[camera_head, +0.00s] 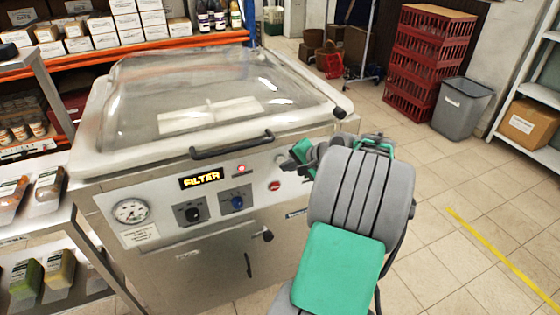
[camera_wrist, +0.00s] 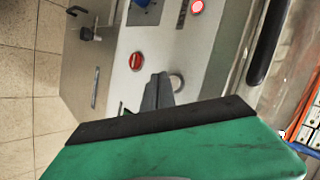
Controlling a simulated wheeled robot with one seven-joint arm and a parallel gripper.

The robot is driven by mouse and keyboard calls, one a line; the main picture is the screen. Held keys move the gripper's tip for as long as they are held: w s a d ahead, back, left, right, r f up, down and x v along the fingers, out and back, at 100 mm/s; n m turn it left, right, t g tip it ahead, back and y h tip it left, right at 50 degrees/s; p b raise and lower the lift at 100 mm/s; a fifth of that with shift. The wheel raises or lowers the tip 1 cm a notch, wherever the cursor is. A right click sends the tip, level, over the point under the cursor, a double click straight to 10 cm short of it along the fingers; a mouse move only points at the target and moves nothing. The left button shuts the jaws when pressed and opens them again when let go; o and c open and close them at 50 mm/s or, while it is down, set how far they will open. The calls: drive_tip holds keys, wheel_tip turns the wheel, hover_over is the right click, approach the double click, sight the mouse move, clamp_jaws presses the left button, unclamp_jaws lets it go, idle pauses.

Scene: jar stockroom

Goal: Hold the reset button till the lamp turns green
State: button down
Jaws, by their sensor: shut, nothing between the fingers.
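The steel vacuum machine's front panel (camera_head: 160,215) has a small round lamp (camera_head: 241,168), glowing red; it also shows in the wrist view (camera_wrist: 197,6). A pale round button (camera_wrist: 177,82), perhaps the reset button, sits on the panel; I see no label on it. My gripper (camera_wrist: 160,78) is shut and empty, its grey fingertips right beside this button and partly covering it. I cannot tell whether they touch or press it. In the head view my gripper (camera_head: 292,164) is at the panel's right end, partly behind my wrist.
The lid handle (camera_head: 232,145) juts out above. Red crates (camera_head: 425,65) and a grey bin (camera_head: 462,105) stand behind at right.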

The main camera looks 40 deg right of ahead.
drive_tip(key=shift+w, duration=0.1)
idle(0.7)
drive_tip(key=shift+w+d, duration=0.1)
drive_tip(key=shift+w, duration=0.2)
drive_tip(key=shift+w+d+p, duration=0.15)
drive_tip(key=shift+w+p, duration=0.25)
drive_tip(key=shift+p, duration=0.05)
idle(6.5)
